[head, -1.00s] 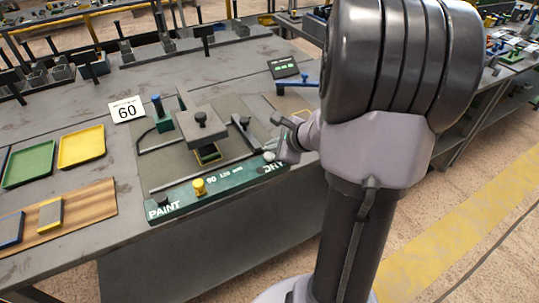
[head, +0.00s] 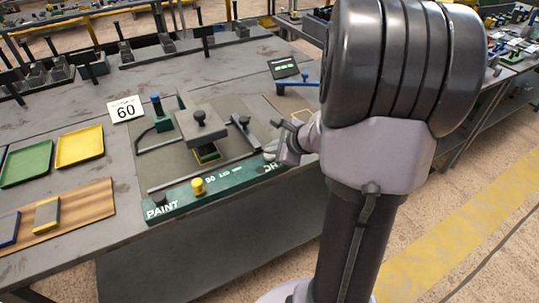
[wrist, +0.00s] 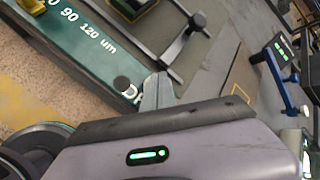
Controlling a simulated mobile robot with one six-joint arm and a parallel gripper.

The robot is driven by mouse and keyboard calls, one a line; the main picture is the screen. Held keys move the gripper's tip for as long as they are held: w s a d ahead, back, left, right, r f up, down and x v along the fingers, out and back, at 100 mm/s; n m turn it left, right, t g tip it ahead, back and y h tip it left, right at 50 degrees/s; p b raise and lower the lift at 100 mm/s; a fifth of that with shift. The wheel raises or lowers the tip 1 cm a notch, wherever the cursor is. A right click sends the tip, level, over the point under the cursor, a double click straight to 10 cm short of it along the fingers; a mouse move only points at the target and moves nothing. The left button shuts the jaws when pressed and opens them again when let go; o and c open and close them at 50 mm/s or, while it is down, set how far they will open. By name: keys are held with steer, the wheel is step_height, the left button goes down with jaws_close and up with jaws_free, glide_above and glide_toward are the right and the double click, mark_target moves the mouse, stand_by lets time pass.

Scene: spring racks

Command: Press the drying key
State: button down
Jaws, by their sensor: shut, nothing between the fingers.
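A green control strip (head: 222,190) runs along the bench's front edge, with "PAINT" at its left end and a partly covered "DR…" label at its right. A grey round key (wrist: 122,84) stands beside that label in the wrist view; in the head view my fingers crowd it and I cannot see it clearly. My gripper (head: 272,152) is shut and empty, its tips over the strip's right end. In the wrist view the fingers (wrist: 158,92) reach over the label close to the key. I cannot tell whether they touch it.
A yellow knob (head: 198,186) and a dark key (head: 158,198) sit on the strip. Behind it stands a grey press plate (head: 200,124) with a dark handle. A small display (head: 283,67) and a blue lever (head: 300,83) stand behind my gripper. Green and yellow trays (head: 80,146) lie left.

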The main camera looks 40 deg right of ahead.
mark_target(272, 157)
steer(key=shift+f+b, duration=0.4)
stand_by(0.5)
steer(key=shift+r+p, duration=0.85)
steer(key=shift+r, duration=0.15)
steer(key=shift+r, duration=0.1)
step_height(272, 157, up, 5)
steer(key=p, duration=0.4)
